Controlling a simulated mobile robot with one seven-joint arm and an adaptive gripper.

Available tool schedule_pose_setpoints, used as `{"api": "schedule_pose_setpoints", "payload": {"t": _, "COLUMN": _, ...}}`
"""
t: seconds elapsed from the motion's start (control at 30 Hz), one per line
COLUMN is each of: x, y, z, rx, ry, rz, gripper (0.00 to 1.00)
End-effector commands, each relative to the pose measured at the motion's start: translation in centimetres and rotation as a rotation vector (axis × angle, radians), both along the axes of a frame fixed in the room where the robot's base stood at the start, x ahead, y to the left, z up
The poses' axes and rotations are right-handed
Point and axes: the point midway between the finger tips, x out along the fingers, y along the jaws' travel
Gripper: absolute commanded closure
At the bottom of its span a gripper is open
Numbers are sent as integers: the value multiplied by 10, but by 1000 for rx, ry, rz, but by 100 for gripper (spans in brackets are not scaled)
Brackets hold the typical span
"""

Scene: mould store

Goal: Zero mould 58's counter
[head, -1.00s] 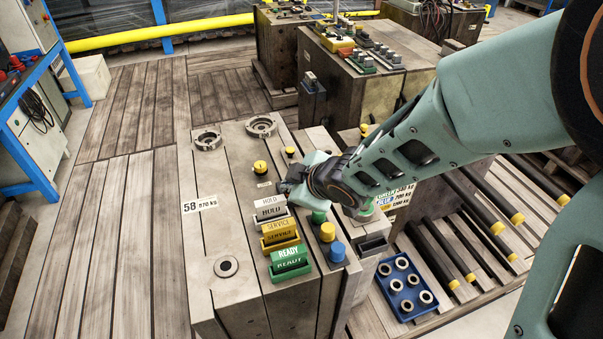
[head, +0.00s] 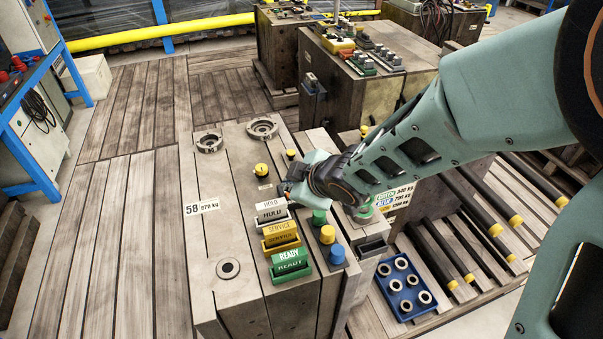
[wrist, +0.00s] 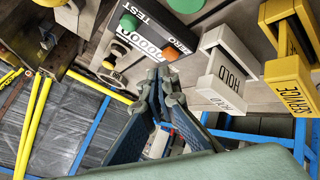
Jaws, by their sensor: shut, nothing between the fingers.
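Mould 58 (head: 232,232) is the grey steel block with a "58, 970 kg" label (head: 202,207) on its top. Its counter (wrist: 138,42) shows in the wrist view as a dark box with a white digit window that seems to read zeros. An orange button (wrist: 172,53) marked ZERO is at one end and a green button (wrist: 128,22) marked TEST is on the other side. My gripper (wrist: 165,76) is shut and empty, its fingertips right by the orange button; I cannot tell whether they touch it. In the head view my gripper hides the counter.
HOLD (head: 271,211), SERVICE (head: 281,237) and READY (head: 289,262) flip tags stand beside my gripper on the mould. Yellow (head: 327,234) and blue (head: 337,254) knobs are close by. A blue tray of rings (head: 384,291) lies to the right. Wooden floor is clear on the left.

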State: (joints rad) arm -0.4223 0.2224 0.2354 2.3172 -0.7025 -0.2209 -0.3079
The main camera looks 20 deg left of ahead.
Motion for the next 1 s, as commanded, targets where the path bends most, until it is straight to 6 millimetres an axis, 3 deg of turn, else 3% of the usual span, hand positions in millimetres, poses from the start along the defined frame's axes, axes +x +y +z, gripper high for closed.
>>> {"api": "schedule_pose_setpoints", "payload": {"t": 0.27, "x": 0, "y": 0, "z": 4, "rx": 0, "ry": -1, "rz": -1, "gripper": 100}}
{"api": "schedule_pose_setpoints", "payload": {"t": 0.73, "x": 0, "y": 0, "z": 50, "rx": 0, "ry": -1, "rz": -1, "gripper": 100}}
{"api": "schedule_pose_setpoints", "payload": {"t": 1.0, "x": 0, "y": 0, "z": 50, "rx": 0, "ry": -1, "rz": -1, "gripper": 100}}
